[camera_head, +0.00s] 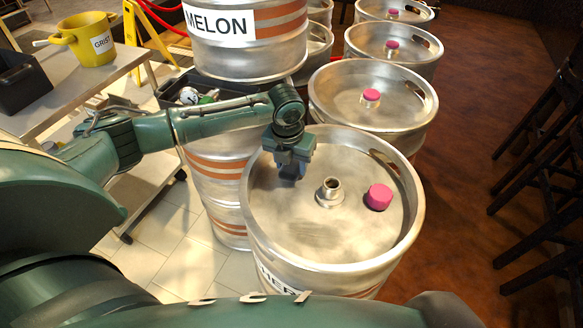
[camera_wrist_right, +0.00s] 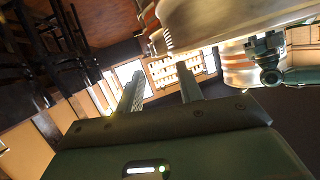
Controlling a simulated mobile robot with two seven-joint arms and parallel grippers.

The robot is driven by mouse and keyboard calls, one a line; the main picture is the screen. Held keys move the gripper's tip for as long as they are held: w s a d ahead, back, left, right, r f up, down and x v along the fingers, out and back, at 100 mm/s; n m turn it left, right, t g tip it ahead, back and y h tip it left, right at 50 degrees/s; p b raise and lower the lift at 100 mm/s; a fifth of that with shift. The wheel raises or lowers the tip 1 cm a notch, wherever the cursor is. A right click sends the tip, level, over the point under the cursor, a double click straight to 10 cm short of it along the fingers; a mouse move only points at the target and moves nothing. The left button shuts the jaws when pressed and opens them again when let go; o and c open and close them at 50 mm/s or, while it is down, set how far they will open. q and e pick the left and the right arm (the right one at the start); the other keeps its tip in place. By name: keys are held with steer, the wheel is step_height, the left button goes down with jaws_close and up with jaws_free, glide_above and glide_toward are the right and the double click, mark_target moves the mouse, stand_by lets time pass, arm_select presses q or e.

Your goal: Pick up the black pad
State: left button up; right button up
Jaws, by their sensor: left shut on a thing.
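My left gripper (camera_head: 290,172) points down over the left part of the nearest keg's top (camera_head: 330,245). It is shut on a small dark thing that I take to be the black pad; the jaws hide most of it, and I cannot tell whether it touches the keg top. No other black pad shows. My right gripper (camera_wrist_right: 160,90) shows in the right wrist view, its two fingers apart with nothing between them.
The keg's open neck (camera_head: 330,192) and a loose pink cap (camera_head: 378,197) are right of my left gripper. A MELON keg (camera_head: 245,45) stands behind, with capped kegs (camera_head: 372,100) at back right. A yellow bucket (camera_head: 90,40) is on a bench (camera_head: 60,98) at left.

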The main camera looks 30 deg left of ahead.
mark_target(291, 166)
arm_select(q)
steer(key=shift+c, duration=1.1)
step_height(291, 166, up, 10)
steer(key=p, duration=0.1)
steer(key=shift+p, duration=0.35)
steer(key=o, duration=0.4)
steer(key=c, duration=0.6)
